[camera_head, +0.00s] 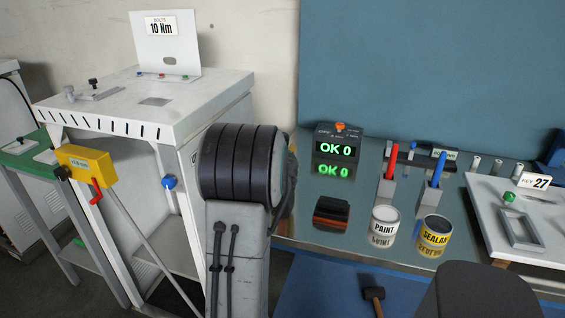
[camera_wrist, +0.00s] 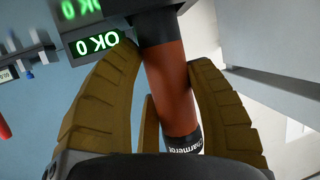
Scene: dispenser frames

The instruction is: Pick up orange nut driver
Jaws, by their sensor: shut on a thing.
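The orange nut driver (camera_wrist: 170,85) shows in the wrist view as an orange-brown cylindrical handle with a black upper part and a black band with white lettering at its lower end. My gripper (camera_wrist: 158,58) has its olive-yellow fingers closed around the handle, one on each side. The driver stands tilted in this view, and its far end runs out of the top of the picture. In the head view my arm hides the gripper and the driver.
A display box (camera_head: 338,150) reading OK 0 stands on the bench. A dark block (camera_head: 331,211), a paint can (camera_head: 384,226) and a sealant can (camera_head: 434,237) are nearby. Red (camera_head: 391,160) and blue (camera_head: 438,168) handles stand in grey holders. A white cabinet (camera_head: 185,118) is at left.

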